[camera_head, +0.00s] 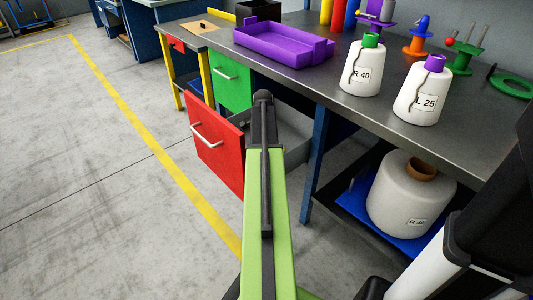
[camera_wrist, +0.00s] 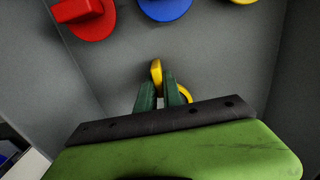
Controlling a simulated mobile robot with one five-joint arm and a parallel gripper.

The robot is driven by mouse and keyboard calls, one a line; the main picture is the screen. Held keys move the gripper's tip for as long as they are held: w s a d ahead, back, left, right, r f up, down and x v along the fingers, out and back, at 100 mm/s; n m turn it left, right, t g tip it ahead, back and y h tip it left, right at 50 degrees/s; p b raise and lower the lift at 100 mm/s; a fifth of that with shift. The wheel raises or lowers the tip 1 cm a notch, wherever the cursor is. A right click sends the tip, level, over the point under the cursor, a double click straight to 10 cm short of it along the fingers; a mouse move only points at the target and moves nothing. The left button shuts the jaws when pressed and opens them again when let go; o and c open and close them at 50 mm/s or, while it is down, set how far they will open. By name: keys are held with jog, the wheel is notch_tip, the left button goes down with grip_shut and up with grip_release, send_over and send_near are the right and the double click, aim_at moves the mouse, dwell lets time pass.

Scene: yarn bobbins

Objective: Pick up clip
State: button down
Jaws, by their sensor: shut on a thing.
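A yellow clip (camera_wrist: 156,73) shows in the wrist view, between and just past the tips of my gripper's dark green fingers. My gripper (camera_wrist: 158,90) is shut on it. A curved yellow part (camera_wrist: 185,94) shows to the right of the right finger; it seems to belong to the same clip. The lower part of the clip is hidden behind the fingers. In the head view my own arm reaches down over the open red drawer (camera_head: 216,142) and hides the gripper and clip.
In the wrist view, red (camera_wrist: 84,14), blue (camera_wrist: 165,6) and yellow (camera_wrist: 242,1) pieces lie along the grey drawer's far part. Grey drawer walls stand close on both sides. The workbench (camera_head: 400,125) with white bobbins (camera_head: 361,70) and a purple tray (camera_head: 275,50) is above.

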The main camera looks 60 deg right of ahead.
jog(key=shift+r, duration=0.1)
dwell(0.3)
notch_tip(320, 180, up, 10)
jog(key=p, duration=1)
jog(key=shift+r+p, duration=0.95)
jog(key=shift+p, duration=0.15)
